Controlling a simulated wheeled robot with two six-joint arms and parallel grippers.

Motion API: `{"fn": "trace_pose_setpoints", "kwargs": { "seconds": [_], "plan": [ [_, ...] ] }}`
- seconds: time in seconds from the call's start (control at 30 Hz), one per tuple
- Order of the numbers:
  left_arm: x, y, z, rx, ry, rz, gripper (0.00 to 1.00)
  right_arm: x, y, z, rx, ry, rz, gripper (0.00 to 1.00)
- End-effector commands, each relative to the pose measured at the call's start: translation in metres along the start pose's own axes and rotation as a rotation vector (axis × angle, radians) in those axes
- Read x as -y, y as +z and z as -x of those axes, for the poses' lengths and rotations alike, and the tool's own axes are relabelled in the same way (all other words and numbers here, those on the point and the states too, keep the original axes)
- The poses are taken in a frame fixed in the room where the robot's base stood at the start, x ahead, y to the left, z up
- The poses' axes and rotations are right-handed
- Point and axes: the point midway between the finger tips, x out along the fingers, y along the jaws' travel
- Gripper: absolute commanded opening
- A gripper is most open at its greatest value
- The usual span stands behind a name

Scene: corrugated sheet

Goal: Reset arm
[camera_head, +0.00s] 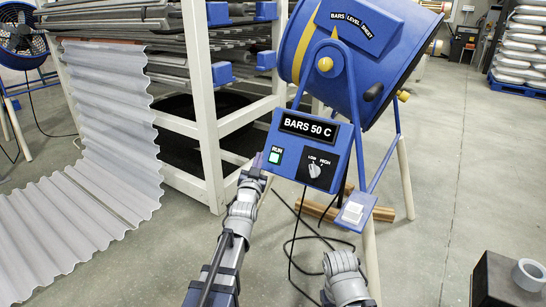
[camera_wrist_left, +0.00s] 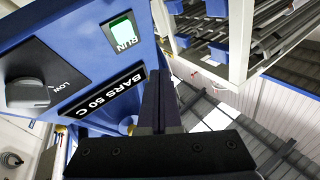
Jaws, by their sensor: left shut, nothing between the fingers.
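My left gripper (camera_head: 258,160) is shut and empty beside the left edge of the blue control box (camera_head: 340,140), near its green RUN button (camera_head: 275,157). I cannot tell whether it touches the box. In the left wrist view the closed dark fingers (camera_wrist_left: 158,95) point up beside the box's edge, with the lit RUN button (camera_wrist_left: 122,30) and the LOW/HIGH knob (camera_wrist_left: 30,92) to their left. The box's display reads BARS 50 C. Of my right arm only a grey link (camera_head: 345,280) shows at the bottom; its gripper is out of view.
The box belongs to a large blue drum heater (camera_head: 390,45) on a stand. A white rack (camera_head: 205,100) with stacked sheets stands behind left, corrugated sheet (camera_head: 110,120) hanging beside it. Black cables lie on the floor. A dark box (camera_head: 495,285) is at lower right.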

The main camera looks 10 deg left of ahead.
Motion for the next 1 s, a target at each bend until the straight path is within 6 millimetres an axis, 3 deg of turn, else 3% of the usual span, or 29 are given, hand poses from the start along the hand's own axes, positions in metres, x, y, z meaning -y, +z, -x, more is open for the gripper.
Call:
{"fn": "trace_pose_setpoints", "kwargs": {
  "seconds": [0.3, 0.37, 0.47, 0.57, 0.7, 0.83, 1.0],
  "plan": [
    [-0.003, 0.002, 0.001, 0.009, 0.005, 0.001, 0.00, -0.001, 0.000, 0.000, 0.002, 0.003, -0.005, 0.50],
    [-0.012, 0.008, 0.004, 0.045, 0.025, 0.005, 0.00, -0.001, 0.000, 0.000, 0.002, 0.003, -0.005, 0.50],
    [-0.043, 0.030, 0.016, 0.170, 0.089, 0.016, 0.00, -0.001, 0.000, 0.000, 0.002, 0.003, -0.005, 0.50],
    [-0.084, 0.062, 0.043, 0.362, 0.179, 0.023, 0.00, -0.001, 0.000, 0.000, 0.002, 0.003, -0.005, 0.50],
    [-0.137, 0.105, 0.100, 0.656, 0.298, 0.014, 0.00, -0.001, 0.000, 0.000, 0.002, 0.003, -0.005, 0.50],
    [-0.172, 0.136, 0.168, 0.930, 0.387, -0.021, 0.00, -0.001, 0.000, 0.000, 0.002, 0.003, -0.005, 0.50],
    [-0.192, 0.157, 0.256, 1.243, 0.461, -0.091, 0.00, -0.001, 0.000, 0.000, 0.002, 0.003, -0.005, 0.50]
  ]
}}
